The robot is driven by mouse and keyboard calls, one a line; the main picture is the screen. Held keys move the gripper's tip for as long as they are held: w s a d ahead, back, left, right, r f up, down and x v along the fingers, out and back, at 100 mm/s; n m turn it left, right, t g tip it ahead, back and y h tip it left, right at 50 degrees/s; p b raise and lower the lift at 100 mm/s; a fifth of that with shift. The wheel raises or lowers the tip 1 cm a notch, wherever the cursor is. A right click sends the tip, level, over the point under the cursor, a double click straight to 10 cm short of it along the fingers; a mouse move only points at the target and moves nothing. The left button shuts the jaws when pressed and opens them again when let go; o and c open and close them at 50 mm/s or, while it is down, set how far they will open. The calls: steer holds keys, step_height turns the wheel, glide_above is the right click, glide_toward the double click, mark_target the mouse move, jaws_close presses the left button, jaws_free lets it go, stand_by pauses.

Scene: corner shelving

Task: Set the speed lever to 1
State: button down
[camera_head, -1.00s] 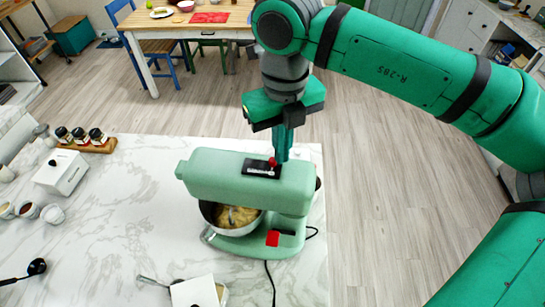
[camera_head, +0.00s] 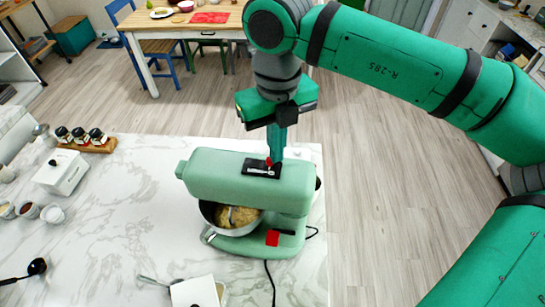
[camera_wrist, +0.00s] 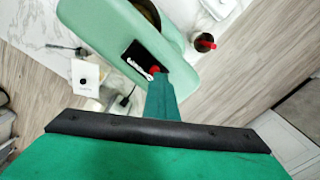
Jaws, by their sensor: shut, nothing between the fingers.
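The green stand mixer (camera_head: 215,173) stands on the marble counter, its bowl (camera_head: 232,215) holding a pale yellow mass. A black speed panel (camera_head: 260,169) with white marks lies on top of its head. The red speed lever (camera_head: 268,162) sits at the upper right part of that panel. My gripper (camera_head: 276,155) is shut, pointing down, with its tips right at the lever. In the wrist view the fingertips (camera_wrist: 160,74) are at the red lever (camera_wrist: 155,70), beside the panel (camera_wrist: 137,60). I cannot tell whether they touch it. The lever's exact setting is too small to read.
A red switch (camera_head: 272,238) is on the mixer's base, and a cord runs down the counter. A white box (camera_head: 62,173) and a rack of jars (camera_head: 85,140) stand at the left. The counter (camera_head: 120,230) around the mixer is mostly clear.

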steer(key=shift+a, duration=0.4)
steer(key=shift+d, duration=0.45)
steer(key=shift+w+r, duration=0.1)
steer(key=shift+r, duration=0.85)
steer(key=shift+d+r, duration=0.1)
steer(key=shift+r, duration=1.45)
